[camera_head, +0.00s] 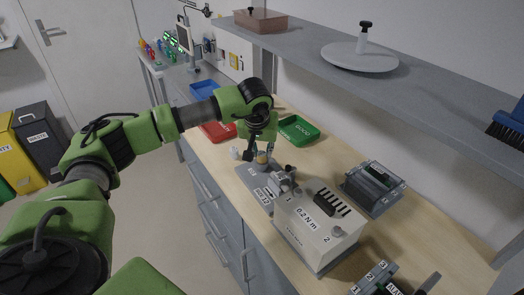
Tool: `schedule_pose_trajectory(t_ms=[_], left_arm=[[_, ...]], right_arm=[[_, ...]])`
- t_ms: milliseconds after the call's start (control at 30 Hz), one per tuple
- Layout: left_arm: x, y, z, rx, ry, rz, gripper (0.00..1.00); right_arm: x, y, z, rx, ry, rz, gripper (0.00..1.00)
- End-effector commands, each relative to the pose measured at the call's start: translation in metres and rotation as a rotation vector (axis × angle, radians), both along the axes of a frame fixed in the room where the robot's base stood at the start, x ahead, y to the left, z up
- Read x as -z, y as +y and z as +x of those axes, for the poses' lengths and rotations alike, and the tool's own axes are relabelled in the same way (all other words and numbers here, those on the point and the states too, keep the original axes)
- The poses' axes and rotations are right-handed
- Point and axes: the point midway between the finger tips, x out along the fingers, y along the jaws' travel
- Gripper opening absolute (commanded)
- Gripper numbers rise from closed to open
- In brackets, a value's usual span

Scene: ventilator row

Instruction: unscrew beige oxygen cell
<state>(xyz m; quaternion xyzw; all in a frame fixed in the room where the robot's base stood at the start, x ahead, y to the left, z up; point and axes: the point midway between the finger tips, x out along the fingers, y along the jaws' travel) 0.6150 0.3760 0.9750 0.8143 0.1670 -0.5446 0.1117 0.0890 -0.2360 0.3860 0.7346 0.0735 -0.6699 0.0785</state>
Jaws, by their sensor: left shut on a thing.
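My left arm comes in from the left and reaches down over the wooden bench top. My left gripper (257,154) points down at a grey fixture (258,182) and is shut on a small beige piece, the oxygen cell (262,159). The fingers hide much of the cell. I cannot tell whether it still sits in its socket. My right gripper is not in view.
A white box marked 0.2 N·m (305,222) stands in front of the fixture. A red tray (216,133) and a green tray (300,131) lie behind. A grey device (374,187) is at the right. A shelf (420,85) overhangs the bench.

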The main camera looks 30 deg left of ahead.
Motion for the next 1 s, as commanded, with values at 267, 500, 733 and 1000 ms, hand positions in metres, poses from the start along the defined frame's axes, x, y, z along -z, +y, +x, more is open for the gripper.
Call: schedule_pose_trajectory(t_ms=[267, 500, 733, 1000], left_arm=[[0.0000, -0.0020, 0.0007, -0.350, 0.001, 0.001, 0.02], [0.0009, -0.0005, -0.0001, -0.473, 0.001, 0.001, 0.02], [0.0005, -0.0005, -0.0002, -0.470, 0.002, 0.001, 0.02], [-0.0010, -0.0026, 0.0013, -0.655, 0.003, 0.001, 0.02]], right_arm=[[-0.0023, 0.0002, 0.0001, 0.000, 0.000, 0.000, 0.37], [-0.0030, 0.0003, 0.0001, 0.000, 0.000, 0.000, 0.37], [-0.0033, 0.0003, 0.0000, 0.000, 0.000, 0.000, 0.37], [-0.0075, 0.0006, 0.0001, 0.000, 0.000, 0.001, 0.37]])
